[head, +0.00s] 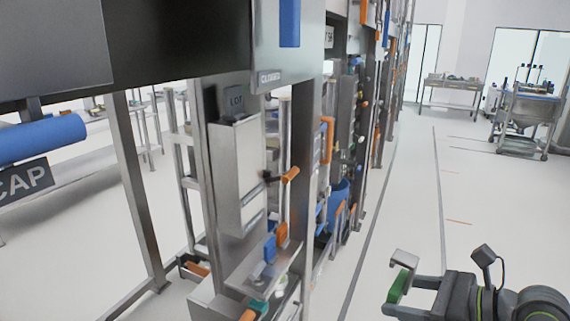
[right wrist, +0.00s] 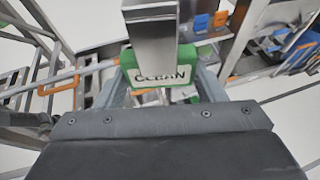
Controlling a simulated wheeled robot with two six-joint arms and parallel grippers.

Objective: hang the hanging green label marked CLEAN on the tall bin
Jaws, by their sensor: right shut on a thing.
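The green label (head: 398,287) is at the lower right of the head view, with a grey metal hook (head: 404,258) above it. My right gripper (head: 408,297) is shut on the label and holds it in the air over the floor. In the right wrist view the label (right wrist: 158,75) lies between the fingers, with its dark lettering partly readable as CLEAN. Its metal hook (right wrist: 152,35) stands toward the camera and hides the label's middle top. I cannot pick out the tall bin with certainty. My left gripper is not in view.
A steel rack with a box (head: 238,175) under a LOT sign, orange handles and a blue bin (head: 338,200) fills the left and middle. A dark panel (head: 170,45) hangs close at upper left. A steel cart (head: 527,115) stands far right. The right-hand floor is open.

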